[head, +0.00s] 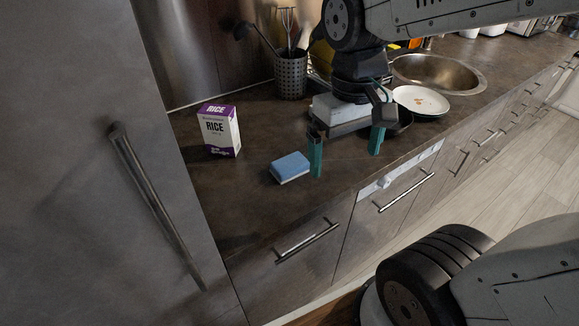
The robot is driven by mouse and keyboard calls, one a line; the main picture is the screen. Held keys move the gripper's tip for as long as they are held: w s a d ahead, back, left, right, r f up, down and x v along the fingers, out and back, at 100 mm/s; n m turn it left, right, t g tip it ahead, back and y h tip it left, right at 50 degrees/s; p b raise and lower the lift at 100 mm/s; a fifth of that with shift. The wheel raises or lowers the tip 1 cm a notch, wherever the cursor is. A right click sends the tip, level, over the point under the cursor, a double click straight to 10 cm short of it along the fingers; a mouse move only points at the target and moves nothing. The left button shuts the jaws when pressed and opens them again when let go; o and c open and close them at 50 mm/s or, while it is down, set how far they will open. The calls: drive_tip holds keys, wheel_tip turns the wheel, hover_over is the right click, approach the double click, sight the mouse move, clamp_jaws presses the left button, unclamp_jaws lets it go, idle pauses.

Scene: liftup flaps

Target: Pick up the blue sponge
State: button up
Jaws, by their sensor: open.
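The blue sponge (289,166) lies flat on the dark countertop (240,190), near its front edge. It has a blue top and a pale lower layer. My gripper (346,158) is open, with two teal fingers set wide apart and nothing visible between them. It points down over the counter, to the right of the sponge. The left finger appears close to the sponge's right end. I cannot tell whether they touch.
A rice box (218,130) stands on the counter left of the sponge. A utensil holder (291,76) stands at the back. A white plate (420,100) and a sink (437,72) are to the right. A tall cabinet (80,170) borders the counter at left.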

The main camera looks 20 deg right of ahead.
drive_tip(key=w+a+f, duration=0.1)
drive_tip(key=w+f, duration=0.3)
drive_tip(key=w, duration=0.3)
drive_tip(key=w+a+f, duration=0.1)
drive_tip(key=w+f, duration=0.3)
drive_tip(key=w, duration=0.2)
drive_tip(key=n, duration=0.1)
hover_over(287, 159)
drive_tip(key=shift+s+f+t, duration=0.2)
drive_tip(key=shift+t, duration=0.2)
wheel_tip(287, 159, down, 8)
drive_tip(key=shift+w+r, duration=0.15)
drive_tip(key=shift+r, duration=0.1)
drive_tip(key=c, duration=0.9)
